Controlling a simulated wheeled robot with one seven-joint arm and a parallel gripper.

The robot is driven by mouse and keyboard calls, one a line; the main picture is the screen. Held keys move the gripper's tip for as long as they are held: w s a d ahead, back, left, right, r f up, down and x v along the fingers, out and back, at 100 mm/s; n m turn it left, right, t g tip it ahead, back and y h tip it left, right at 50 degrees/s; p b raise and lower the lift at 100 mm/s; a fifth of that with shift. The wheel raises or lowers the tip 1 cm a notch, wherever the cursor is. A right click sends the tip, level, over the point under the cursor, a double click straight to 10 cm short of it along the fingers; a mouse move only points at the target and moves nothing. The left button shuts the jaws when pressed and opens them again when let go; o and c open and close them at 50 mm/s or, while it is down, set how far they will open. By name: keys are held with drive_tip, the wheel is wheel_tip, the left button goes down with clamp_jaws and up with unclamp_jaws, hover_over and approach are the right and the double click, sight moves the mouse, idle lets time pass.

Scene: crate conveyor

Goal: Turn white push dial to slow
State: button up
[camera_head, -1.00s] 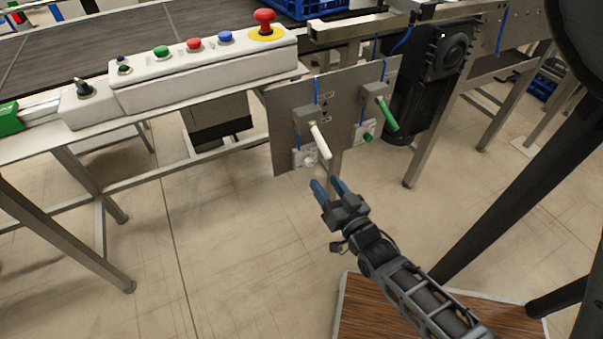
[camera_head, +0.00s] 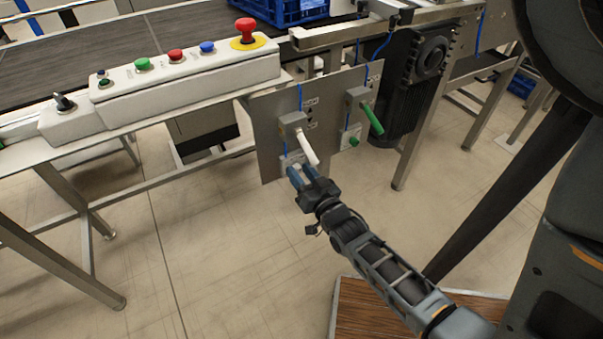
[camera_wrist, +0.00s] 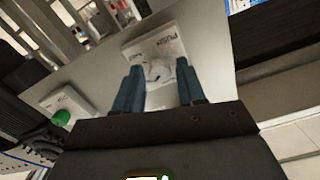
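The white push dial (camera_wrist: 157,70) sits on a white plate marked "PUSH" in the wrist view. In the head view its plate (camera_head: 287,162) shows at the lower left of the grey panel (camera_head: 268,115), and my gripper covers much of the dial. My gripper (camera_head: 301,174) is in front of it, just under the white lever. In the wrist view my gripper (camera_wrist: 159,88) is open, with one blue finger on each side of the dial. I cannot tell whether the fingers touch it. The dial's setting is not readable.
The white lever (camera_head: 308,147) juts out just above my gripper. To the right are the green lever (camera_head: 371,118) and the green dial (camera_head: 353,142), which also shows in the wrist view (camera_wrist: 61,118). A control box (camera_head: 190,68) with buttons and a red emergency stop (camera_head: 246,32) is at upper left.

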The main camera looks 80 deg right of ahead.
clamp_jaws()
drive_tip(key=shift+n, duration=0.3)
drive_tip(key=n, duration=0.5)
drive_tip(key=n+b, duration=0.1)
drive_tip(key=n, duration=0.5)
drive_tip(key=shift+a, duration=0.1)
drive_tip(key=shift+n, duration=0.4)
idle(0.4)
drive_tip(key=shift+o, duration=1.4)
unclamp_jaws()
